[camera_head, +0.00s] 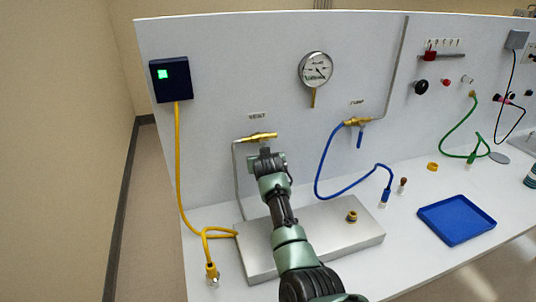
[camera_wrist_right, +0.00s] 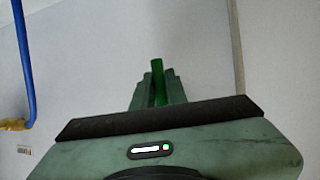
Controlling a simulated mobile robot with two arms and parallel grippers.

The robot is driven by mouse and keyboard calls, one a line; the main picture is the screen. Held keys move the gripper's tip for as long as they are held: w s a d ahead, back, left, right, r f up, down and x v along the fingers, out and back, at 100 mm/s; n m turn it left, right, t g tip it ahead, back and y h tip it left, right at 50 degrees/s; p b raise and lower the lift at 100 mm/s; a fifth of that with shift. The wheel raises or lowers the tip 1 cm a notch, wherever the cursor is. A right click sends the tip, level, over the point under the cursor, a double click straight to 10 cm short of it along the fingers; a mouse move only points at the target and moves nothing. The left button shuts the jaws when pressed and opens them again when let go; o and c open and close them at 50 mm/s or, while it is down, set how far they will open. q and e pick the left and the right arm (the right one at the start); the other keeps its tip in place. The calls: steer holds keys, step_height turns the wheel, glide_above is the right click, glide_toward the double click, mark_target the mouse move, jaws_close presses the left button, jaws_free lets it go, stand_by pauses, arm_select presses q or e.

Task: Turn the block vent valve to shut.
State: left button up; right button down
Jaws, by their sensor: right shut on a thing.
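The block vent valve (camera_head: 260,137) is a brass fitting on the white back panel, under a label reading VENT. My right gripper (camera_head: 265,152) is just below it in the head view and covers the valve's handle there. In the right wrist view a green handle (camera_wrist_right: 158,72) stands between the two fingers of my right gripper (camera_wrist_right: 157,95), which is shut on it. The handle's full length and its angle to the valve body are hidden. My left gripper is in neither view.
A metal block (camera_head: 355,235) lies on the bench below the valve. A blue hose (camera_head: 323,165) hangs from the PUMP valve (camera_head: 356,122) to the right. A pressure gauge (camera_head: 315,69) is above. A yellow cable (camera_head: 178,160) runs down at left; a blue tray (camera_head: 456,219) is at right.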

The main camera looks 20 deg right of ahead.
steer(key=shift+a+m+p, duration=0.25)
steer(key=shift+m+p, duration=0.05)
steer(key=shift+a+y, duration=0.1)
steer(key=shift+y, duration=0.2)
steer(key=c, duration=1.4)
jaws_free()
steer(key=shift+c, duration=0.2)
steer(key=b+v, duration=0.1)
steer(key=v, duration=0.6)
steer(key=shift+s, duration=0.3)
steer(key=shift+a+r, duration=0.1)
steer(key=shift+r, duration=0.05)
